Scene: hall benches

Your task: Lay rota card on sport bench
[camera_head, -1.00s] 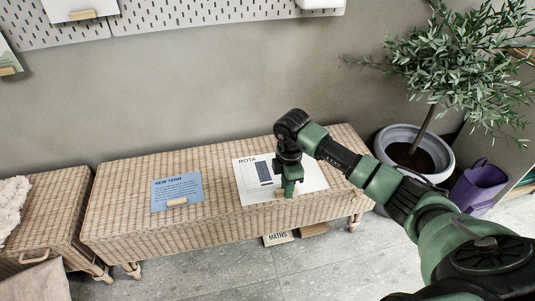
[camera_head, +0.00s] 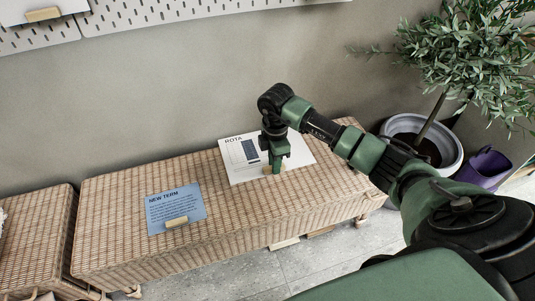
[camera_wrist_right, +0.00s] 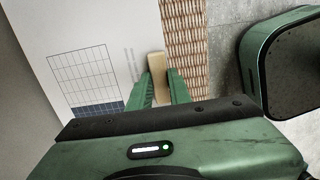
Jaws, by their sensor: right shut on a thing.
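The rota card (camera_head: 297,153) is white, with "ROTA" and a grid printed on it. It is over the back right part of the top of a wicker bench (camera_head: 120,215); I cannot tell if it touches the wicker or is a little above it. My right gripper (camera_head: 273,166) is shut on the card's small wooden block. In the right wrist view, the gripper (camera_wrist_right: 159,92) has its fingers either side of the block (camera_wrist_right: 157,66), and the card (camera_wrist_right: 110,30) shows its grid. No label reading sport is visible. My left gripper is not in view.
A blue "NEW TERM" card (camera_head: 185,203) with a wooden block lies on the bench's left part. Another wicker bench (camera_head: 38,225) stands at the left. A potted tree (camera_head: 445,150) and a purple watering can (camera_head: 487,168) stand at the right. The middle of the bench is bare.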

